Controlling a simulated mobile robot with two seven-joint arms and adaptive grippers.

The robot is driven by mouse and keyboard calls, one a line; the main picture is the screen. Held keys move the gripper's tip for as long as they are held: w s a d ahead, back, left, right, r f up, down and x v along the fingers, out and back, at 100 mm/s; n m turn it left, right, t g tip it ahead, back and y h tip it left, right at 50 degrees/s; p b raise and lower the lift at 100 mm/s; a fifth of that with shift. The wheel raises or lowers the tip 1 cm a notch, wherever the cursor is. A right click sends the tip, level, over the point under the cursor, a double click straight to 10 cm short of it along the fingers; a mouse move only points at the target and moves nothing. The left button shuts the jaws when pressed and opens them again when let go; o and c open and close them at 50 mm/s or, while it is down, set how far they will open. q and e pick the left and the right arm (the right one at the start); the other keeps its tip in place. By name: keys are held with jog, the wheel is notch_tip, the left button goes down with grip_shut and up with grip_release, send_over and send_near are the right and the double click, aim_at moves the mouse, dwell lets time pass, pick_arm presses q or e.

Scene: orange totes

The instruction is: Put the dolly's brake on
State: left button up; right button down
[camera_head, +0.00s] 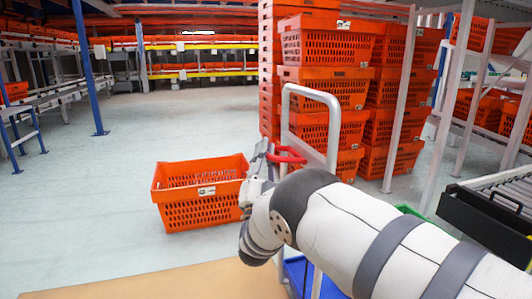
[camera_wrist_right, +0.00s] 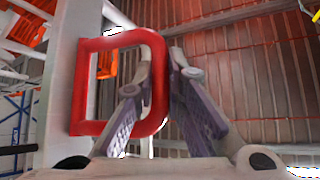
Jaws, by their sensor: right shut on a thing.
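The dolly (camera_head: 333,128) shows in the head view as a pale upright frame with a rounded top, right of centre. A red loop-shaped handle (camera_head: 291,155), likely the brake handle, sticks out from its post. My right gripper (camera_head: 268,152) is at this handle, its arm coming in from the lower right. In the right wrist view the red handle (camera_wrist_right: 100,128) joins the pale post at the left. One finger of my right gripper (camera_wrist_right: 162,60) is inside the loop and the other outside, closed around its outer bar. My left gripper is not in view.
An orange tote (camera_head: 203,213) sits on the floor left of the gripper. Tall stacks of orange totes (camera_head: 325,88) stand behind the dolly. A black tray (camera_head: 487,222) is at the right. The floor at the left is open.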

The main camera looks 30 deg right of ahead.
jog(key=shift+f, duration=0.15)
jog(key=c, duration=1.6)
grip_release()
jog(key=shift+d, duration=0.1)
jog(key=shift+c, duration=0.2)
jog(key=v, duration=1.2)
